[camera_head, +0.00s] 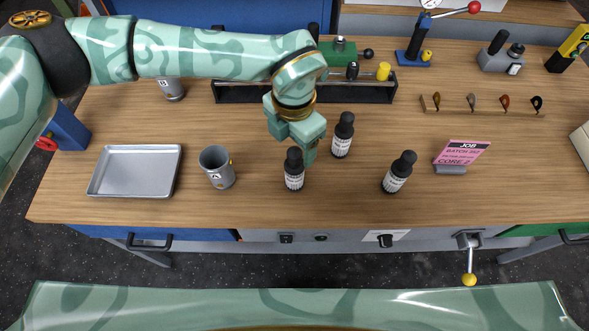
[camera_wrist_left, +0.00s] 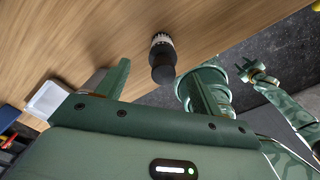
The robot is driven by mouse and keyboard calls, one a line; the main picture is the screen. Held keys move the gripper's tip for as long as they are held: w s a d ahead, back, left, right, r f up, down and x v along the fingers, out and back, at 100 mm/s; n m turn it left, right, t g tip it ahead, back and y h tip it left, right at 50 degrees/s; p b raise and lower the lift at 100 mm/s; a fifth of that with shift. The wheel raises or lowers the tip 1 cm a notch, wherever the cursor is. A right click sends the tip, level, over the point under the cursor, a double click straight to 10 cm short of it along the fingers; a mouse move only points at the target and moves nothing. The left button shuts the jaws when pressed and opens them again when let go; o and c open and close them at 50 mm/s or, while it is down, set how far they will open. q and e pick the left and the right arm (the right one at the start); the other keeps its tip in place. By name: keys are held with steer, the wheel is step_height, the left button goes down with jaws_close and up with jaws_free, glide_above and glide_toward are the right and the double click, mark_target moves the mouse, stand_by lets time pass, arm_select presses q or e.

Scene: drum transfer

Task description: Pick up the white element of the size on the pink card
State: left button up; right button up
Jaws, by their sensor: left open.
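The pink card (camera_head: 462,152) stands in a grey holder at the right of the bench; I read "JOB", "BATCH 262" and "CORE 2", and its middle line is too small. I cannot make out a white element. Three dark bottles with white labels stand upright: one at the front (camera_head: 294,170), one behind (camera_head: 342,136) and one to the right (camera_head: 397,172). My left gripper (camera_head: 309,152) is open and empty above the bench, beside the front and rear bottles. The left wrist view shows one bottle (camera_wrist_left: 162,58) beyond the fingers. My right gripper (camera_wrist_left: 248,70) is small there.
An empty metal tray (camera_head: 135,171) and a grey cup (camera_head: 216,167) are on the left; another cup (camera_head: 172,89) is behind. A black rack (camera_head: 240,93) lies behind my gripper, with a yellow cylinder (camera_head: 383,71). A hook rail (camera_head: 480,106) is at right. The front-right bench is clear.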

mark_target(295, 159)
arm_select(q)
steer(key=f, duration=0.5)
steer(key=shift+s+d+b, duration=0.1)
steer(key=shift+s+b, duration=0.15)
steer(key=shift+b, duration=0.15)
steer(key=shift+r, duration=0.1)
steer(key=c, duration=1.4)
steer(key=shift+r, duration=0.45)
step_height(295, 159, up, 3)
steer(key=shift+s+f+p, duration=0.1)
steer(key=shift+s+p, duration=0.05)
steer(key=shift+p, duration=0.3)
steer(key=s+r, duration=0.3)
steer(key=s, duration=0.1)
steer(key=s+r+p, duration=0.1)
steer(key=s+r, duration=0.2)
steer(key=s, duration=0.2)
steer(key=s+r, duration=0.3)
steer(key=s, duration=0.1)
steer(key=shift+s+r, duration=0.15)
steer(key=shift+s, duration=0.25)
